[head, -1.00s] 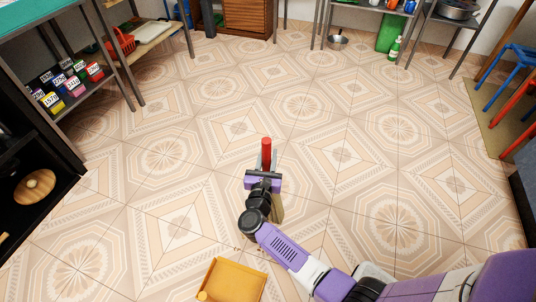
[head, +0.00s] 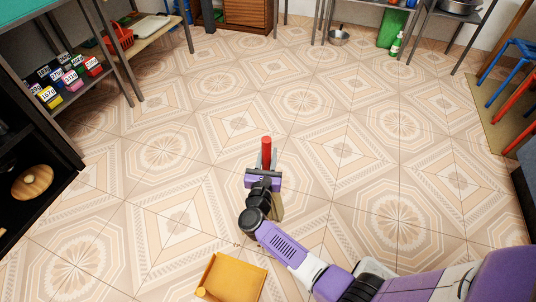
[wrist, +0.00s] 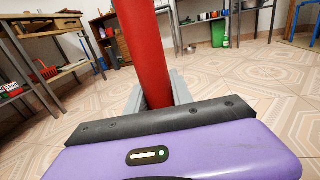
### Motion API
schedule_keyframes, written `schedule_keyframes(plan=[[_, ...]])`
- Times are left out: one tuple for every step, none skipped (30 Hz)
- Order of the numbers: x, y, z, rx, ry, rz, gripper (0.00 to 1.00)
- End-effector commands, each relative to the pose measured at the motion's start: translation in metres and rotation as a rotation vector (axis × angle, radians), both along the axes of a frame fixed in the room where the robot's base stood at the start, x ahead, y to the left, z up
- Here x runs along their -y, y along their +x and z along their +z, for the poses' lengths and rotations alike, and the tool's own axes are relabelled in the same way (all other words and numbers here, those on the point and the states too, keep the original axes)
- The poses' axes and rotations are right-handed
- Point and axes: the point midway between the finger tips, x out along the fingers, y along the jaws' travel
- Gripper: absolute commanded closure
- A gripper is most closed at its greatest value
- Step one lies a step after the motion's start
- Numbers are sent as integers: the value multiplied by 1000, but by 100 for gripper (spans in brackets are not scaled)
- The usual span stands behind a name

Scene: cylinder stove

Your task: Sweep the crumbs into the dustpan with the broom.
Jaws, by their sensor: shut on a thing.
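The broom's red handle (head: 266,150) stands up from my gripper (head: 265,167), which is shut on it. The handle also fills the middle of the wrist view (wrist: 147,50), between the grey fingers (wrist: 157,95). The broom's tan lower part (head: 278,208) shows below, partly hidden behind my arm. The yellow dustpan (head: 238,276) lies on the floor at the bottom of the head view, cut off by the frame edge. A few tiny dark crumbs (head: 237,245) lie just above the dustpan, left of my arm. Others may be hidden by the arm.
The patterned tile floor (head: 310,105) is widely clear ahead. A shelf with labelled boxes (head: 65,80) and a black cabinet (head: 35,150) stand at left. A metal bowl (head: 339,37) lies on the floor at the back. Blue and red stools (head: 510,85) stand at right.

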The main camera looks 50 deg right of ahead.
Motion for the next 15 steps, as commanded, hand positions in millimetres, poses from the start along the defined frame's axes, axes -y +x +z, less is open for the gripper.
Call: schedule_keyframes(plan=[[0,0,0,1,0,0,100],[0,0,-1,1,-1,0,100],[0,0,-1,1,0,0,100],[0,0,-1,1,0,0,100],[0,0,-2,1,0,0,100],[0,0,-2,1,0,0,100],[0,0,-3,1,0,0,100],[0,0,-3,1,0,0,100],[0,0,-3,1,0,0,100],[0,0,-4,1,0,0,100],[0,0,-4,1,0,0,100],[0,0,-4,1,0,0,100],[0,0,-5,1,0,0,100],[0,0,-5,1,0,0,100],[0,0,-6,1,0,0,100]])
